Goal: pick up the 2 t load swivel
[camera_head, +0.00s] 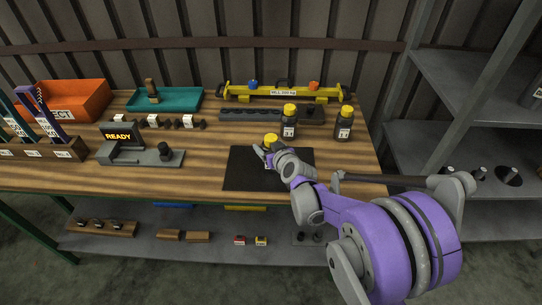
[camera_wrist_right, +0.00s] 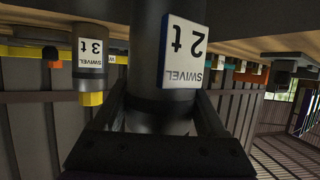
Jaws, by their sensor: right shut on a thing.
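The 2 t load swivel (camera_wrist_right: 180,60) is a dark cylinder with a white label reading SWIVEL 2 t. It fills the middle of the right wrist view, which is upside down. My right gripper (camera_wrist_right: 160,115) is shut on it, with one finger on each side. In the head view its yellow top (camera_head: 271,140) shows at the back of the black mat (camera_head: 240,170), and my right gripper (camera_head: 268,154) partly hides its body. I cannot tell whether its base touches the table. My left gripper is not in view.
A swivel marked 3 t (camera_wrist_right: 91,65) stands close by. In the head view two yellow-topped swivels (camera_head: 289,122) (camera_head: 344,125) stand behind and right. Behind are a dark rack (camera_head: 250,114) and a yellow beam (camera_head: 285,94). A READY device (camera_head: 122,137) stands left.

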